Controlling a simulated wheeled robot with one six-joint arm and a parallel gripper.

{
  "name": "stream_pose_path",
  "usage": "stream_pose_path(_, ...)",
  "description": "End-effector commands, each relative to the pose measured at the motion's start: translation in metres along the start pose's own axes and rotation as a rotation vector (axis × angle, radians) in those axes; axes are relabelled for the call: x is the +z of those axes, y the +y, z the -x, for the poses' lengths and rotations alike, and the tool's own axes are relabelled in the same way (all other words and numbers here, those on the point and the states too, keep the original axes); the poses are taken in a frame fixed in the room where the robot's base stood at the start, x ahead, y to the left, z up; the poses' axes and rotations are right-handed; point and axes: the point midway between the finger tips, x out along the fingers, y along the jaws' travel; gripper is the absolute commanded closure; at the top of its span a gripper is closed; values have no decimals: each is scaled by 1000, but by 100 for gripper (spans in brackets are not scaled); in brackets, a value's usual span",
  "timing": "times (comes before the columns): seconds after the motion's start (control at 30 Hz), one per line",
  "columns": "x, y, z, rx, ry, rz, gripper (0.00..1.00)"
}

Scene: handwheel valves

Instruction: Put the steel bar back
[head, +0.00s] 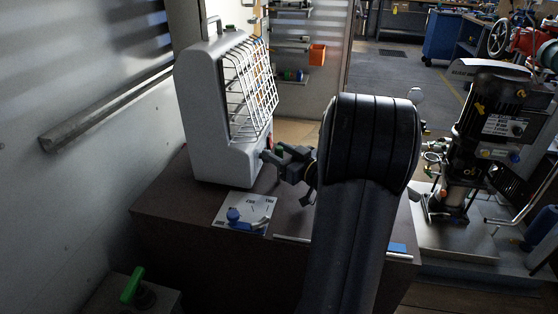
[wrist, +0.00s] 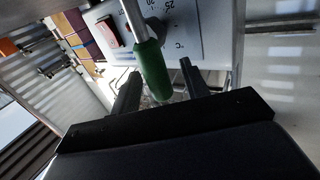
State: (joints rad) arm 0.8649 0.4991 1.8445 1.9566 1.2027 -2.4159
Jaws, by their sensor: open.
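My gripper (head: 279,157) is at the lower front of a grey heater (head: 208,115) on a dark brown bench. In the wrist view its two fingers (wrist: 158,86) are apart. A steel rod with a green grip (wrist: 152,70) shows between them; I cannot tell whether they touch it. A bit of green (head: 280,149) shows by the gripper in the head view. A thin pale bar (head: 292,239) lies along the bench's front edge, partly hidden behind my arm. I cannot tell which of these is the task's steel bar.
The heater has a wire guard (head: 250,88) and a panel with a red switch (wrist: 108,30). A green lever (head: 132,286) is at lower left. A pump (head: 490,120) stands right.

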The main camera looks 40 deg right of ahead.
Motion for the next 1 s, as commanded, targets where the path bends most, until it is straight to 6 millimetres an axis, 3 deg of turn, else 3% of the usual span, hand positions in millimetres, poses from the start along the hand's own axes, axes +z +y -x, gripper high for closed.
stream_pose_path(0.13,0,0,0,0,0,0,58)
stream_pose_path(0.63,0,0,1,0,0,1,99)
stream_pose_path(1.0,-4,1,2,0,1,2,100)
